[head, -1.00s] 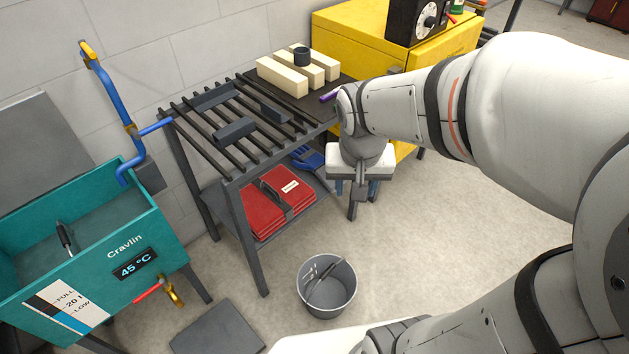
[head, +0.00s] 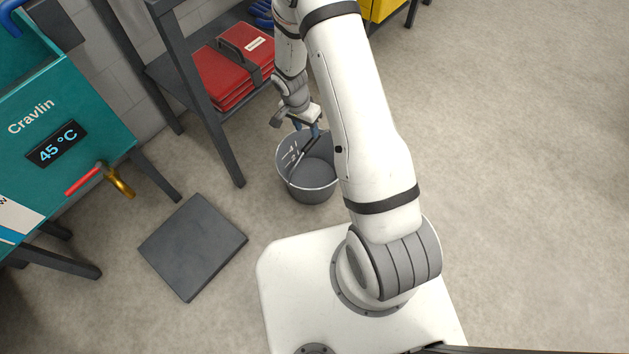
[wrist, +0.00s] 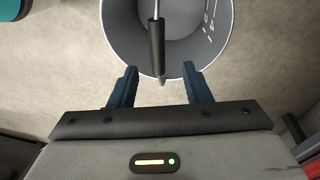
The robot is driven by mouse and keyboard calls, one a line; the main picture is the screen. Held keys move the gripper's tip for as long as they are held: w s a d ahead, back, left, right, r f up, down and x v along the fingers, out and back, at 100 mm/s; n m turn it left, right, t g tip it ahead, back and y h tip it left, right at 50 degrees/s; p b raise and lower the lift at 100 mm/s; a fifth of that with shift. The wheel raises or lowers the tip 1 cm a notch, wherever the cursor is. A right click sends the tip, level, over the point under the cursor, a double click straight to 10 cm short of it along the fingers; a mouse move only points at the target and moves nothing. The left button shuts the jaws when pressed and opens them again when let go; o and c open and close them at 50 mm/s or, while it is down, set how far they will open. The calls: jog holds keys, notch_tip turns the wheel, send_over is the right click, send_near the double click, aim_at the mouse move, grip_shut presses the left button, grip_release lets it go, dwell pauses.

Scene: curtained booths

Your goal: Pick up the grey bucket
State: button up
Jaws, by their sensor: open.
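The grey bucket (head: 309,187) stands upright on the floor just in front of my base in the head view. In the head view my gripper (head: 315,131) is over the bucket's far rim. I cannot tell whether a finger touches the handle or rim.
A dark rack (head: 207,120) with a red case (head: 234,68) on its lower shelf stands behind the bucket. A teal tank (head: 85,110) with a brass tap (head: 117,180) is at left. A grey slab (head: 193,246) lies on the floor. Floor to the right is clear.

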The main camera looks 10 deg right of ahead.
aim_at(310, 141)
jog(key=f+b, duration=0.1)
jog(key=f, duration=0.1)
jog(key=f+b, duration=0.1)
jog(key=f, duration=0.2)
jog(key=d+f+b, duration=0.1)
jog(key=f, duration=0.2)
jog(key=shift+s+d+f+b, duration=0.1)
jog(key=shift+s+f+b, duration=0.05)
jog(key=shift+s+b, duration=0.15)
grip_shut()
dwell(1.1)
